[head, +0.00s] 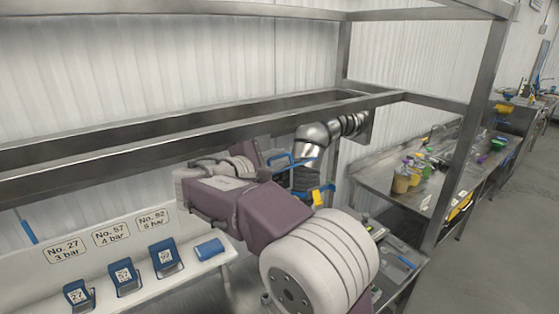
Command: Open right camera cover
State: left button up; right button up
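I cannot pick out a camera cover for certain in the head view. My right arm comes in from the bottom centre and folds back behind its own purple link. My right gripper (304,178) is beyond it, near the picture's centre, partly hidden by the arm. Blue parts show around it, with a small yellow piece (318,196) just below. I cannot tell whether its fingers are apart or hold anything. My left gripper is out of view.
A steel frame (130,150) crosses above the arm. A jointed silver duct (318,134) stands behind the gripper. Blue tagged holders (124,276) sit on a white ledge at lower left. A steel bench (380,176) with coloured containers (402,180) is at right, with open floor beyond.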

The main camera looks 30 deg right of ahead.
jog(key=b+v, duration=0.2)
jog(key=v, duration=0.6)
jog(key=shift+a+b, duration=0.25)
jog(key=shift+b, duration=0.15)
jog(key=shift+d, duration=0.15)
